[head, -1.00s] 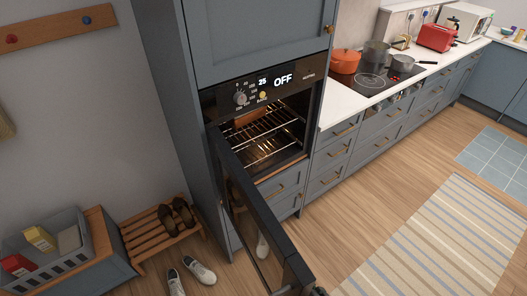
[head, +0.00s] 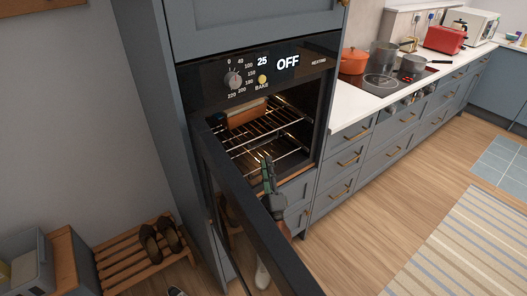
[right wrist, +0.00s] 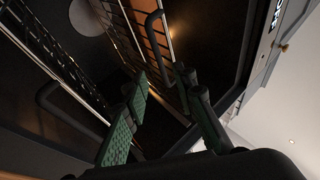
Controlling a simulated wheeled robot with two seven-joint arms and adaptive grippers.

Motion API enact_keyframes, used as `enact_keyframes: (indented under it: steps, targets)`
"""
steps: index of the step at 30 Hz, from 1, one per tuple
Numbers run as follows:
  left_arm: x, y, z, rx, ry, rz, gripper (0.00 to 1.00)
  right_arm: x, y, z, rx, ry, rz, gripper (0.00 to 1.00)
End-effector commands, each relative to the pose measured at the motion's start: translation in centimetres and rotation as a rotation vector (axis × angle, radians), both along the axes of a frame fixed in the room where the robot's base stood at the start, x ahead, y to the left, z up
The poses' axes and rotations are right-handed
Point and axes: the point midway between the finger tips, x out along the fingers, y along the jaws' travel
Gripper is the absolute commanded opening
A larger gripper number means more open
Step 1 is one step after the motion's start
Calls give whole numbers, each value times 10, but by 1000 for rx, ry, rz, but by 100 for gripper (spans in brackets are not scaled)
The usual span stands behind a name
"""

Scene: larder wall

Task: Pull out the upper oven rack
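The oven (head: 190,100) stands open, with two wire racks inside. The upper rack (head: 262,126) is inside the oven and carries a reddish-brown dish (head: 247,113). The lower rack (head: 272,160) lies below it. My right gripper (head: 267,160) is in front of the oven opening, just below the upper rack's front. In the right wrist view the green-padded fingers (right wrist: 168,90) are apart with nothing between them. The upper rack's curved front bar (right wrist: 155,30) lies just beyond the fingertips, apparently not gripped. The lower rack's bar (right wrist: 45,95) is at the left. My left gripper is not in view.
The dark oven door (head: 255,235) stands swung open towards me, left of and in front of my right gripper. Drawers (head: 350,155) and a counter with a hob (head: 385,82) are to the right. A shoe rack (head: 140,260) stands at lower left.

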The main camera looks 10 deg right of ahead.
Motion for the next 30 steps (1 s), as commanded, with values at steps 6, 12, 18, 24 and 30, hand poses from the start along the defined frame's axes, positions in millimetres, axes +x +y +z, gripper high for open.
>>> enact_keyframes:
  steps: [6, 12, 18, 24, 30]
  targets:
    - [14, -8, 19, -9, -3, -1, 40, 30, 2, 15, -4, 2, -1, 25]
    - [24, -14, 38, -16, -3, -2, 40, 51, 3, 27, -4, 4, -1, 25]
    - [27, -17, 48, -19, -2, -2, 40, 59, 3, 34, -5, 4, -2, 25]
    - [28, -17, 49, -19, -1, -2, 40, 59, 3, 35, -5, 4, -2, 25]
    - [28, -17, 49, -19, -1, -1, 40, 59, 3, 34, -5, 4, -2, 16]
